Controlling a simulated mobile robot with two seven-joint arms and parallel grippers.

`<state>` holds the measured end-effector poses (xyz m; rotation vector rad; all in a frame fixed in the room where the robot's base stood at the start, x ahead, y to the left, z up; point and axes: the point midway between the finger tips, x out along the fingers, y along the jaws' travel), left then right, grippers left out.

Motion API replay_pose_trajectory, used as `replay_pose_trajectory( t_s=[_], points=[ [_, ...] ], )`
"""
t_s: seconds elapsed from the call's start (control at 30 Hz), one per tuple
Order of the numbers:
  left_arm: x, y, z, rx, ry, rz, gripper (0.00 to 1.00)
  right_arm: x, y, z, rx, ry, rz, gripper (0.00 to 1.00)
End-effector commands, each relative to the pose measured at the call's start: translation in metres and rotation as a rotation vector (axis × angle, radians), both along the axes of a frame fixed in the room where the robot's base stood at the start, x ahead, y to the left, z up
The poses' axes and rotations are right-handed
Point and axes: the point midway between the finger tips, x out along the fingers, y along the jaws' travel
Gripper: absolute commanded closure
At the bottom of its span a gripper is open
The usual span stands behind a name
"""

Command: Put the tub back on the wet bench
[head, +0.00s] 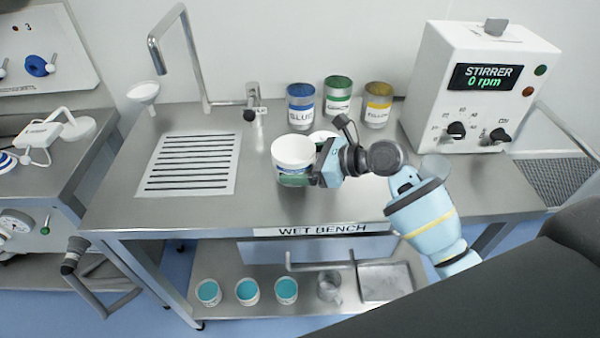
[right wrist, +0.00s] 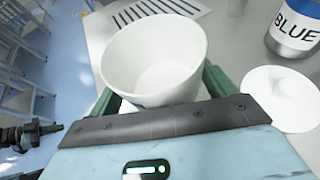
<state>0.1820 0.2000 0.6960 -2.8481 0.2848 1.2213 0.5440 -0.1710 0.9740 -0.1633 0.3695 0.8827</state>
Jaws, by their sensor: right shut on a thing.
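The white tub (head: 292,151) is upright between the fingers of my right gripper (head: 300,173), over the middle of the wet bench (head: 240,215). In the right wrist view the tub (right wrist: 150,62) looks empty, with a green finger on either side of it. My right gripper is shut on the tub. I cannot tell whether its base touches the steel top. A dark part with a green tip (right wrist: 30,133) at the left edge of the right wrist view may be my left gripper; its jaws cannot be made out.
Blue (head: 300,108), green (head: 338,96) and yellow (head: 377,105) labelled cans stand behind the tub. A white round thing (right wrist: 281,98) lies near the blue can. The stirrer (head: 475,85) stands at right, the drain grille (head: 190,163) and tap (head: 190,55) at left. Teal-filled cups (head: 247,292) are on the shelf below.

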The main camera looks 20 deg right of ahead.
Motion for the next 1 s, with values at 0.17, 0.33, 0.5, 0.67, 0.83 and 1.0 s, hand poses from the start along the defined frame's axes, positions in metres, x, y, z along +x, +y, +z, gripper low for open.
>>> replay_pose_trajectory(
  t_s=[0.17,0.33,0.5,0.67,0.83,1.0],
  points=[
    [-0.002,0.0,-0.003,0.001,0.007,-0.001,1.0,0.0,0.0,-0.011,0.0,0.002,-0.001,0.52],
    [-0.008,0.001,-0.01,0.002,0.022,-0.003,1.0,-0.001,0.0,-0.034,0.0,0.006,-0.002,0.52],
    [-0.008,0.001,-0.01,0.002,0.022,-0.005,1.0,-0.001,0.0,-0.035,0.0,0.0,-0.001,0.52],
    [-0.007,0.001,-0.009,0.003,0.019,-0.005,1.0,0.0,0.0,-0.035,0.0,0.0,-0.001,0.52],
    [-0.006,0.001,-0.008,0.003,0.018,-0.005,1.0,-0.001,0.0,-0.037,0.0,0.0,-0.001,0.08],
    [-0.006,0.001,-0.008,0.003,0.018,-0.005,1.0,-0.001,0.0,-0.038,0.0,0.0,-0.001,0.0]
  ],
)
